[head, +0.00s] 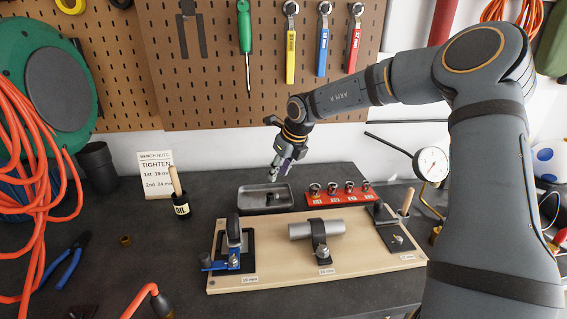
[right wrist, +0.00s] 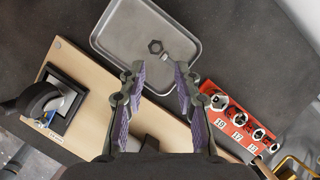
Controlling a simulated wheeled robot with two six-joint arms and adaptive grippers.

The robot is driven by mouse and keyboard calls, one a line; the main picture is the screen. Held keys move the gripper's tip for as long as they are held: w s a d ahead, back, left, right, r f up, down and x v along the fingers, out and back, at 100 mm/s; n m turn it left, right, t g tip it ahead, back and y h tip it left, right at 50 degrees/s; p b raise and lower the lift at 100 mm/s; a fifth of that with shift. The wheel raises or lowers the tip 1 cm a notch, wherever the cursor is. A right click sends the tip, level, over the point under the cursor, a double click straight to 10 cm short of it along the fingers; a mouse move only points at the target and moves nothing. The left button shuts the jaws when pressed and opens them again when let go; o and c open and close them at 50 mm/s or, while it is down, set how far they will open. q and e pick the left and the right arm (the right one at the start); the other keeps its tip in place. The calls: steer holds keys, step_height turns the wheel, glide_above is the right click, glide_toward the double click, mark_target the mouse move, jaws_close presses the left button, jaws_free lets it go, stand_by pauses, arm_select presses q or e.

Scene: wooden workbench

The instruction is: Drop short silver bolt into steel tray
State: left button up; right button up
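The steel tray (head: 244,206) lies on the dark bench behind the wooden board; it also shows in the right wrist view (right wrist: 112,42). Inside it is a small hexagonal dark piece (right wrist: 155,47) with a short silver piece (right wrist: 167,57) beside or joined to it. This may be the short silver bolt; I cannot tell whether they are one part. My right gripper (head: 281,168) hangs above the tray, fingers down. In the right wrist view its purple-padded fingers (right wrist: 159,76) are spread, with nothing between them. My left gripper is not in view.
A red socket rail (head: 337,197) stands right of the tray. The wooden board (head: 285,262) in front carries clamps and a silver cylinder (head: 316,229).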

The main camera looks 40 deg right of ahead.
steer(key=v, duration=0.5)
steer(key=shift+s+r, duration=0.1)
steer(key=shift+r, duration=0.2)
steer(key=shift+r, duration=0.1)
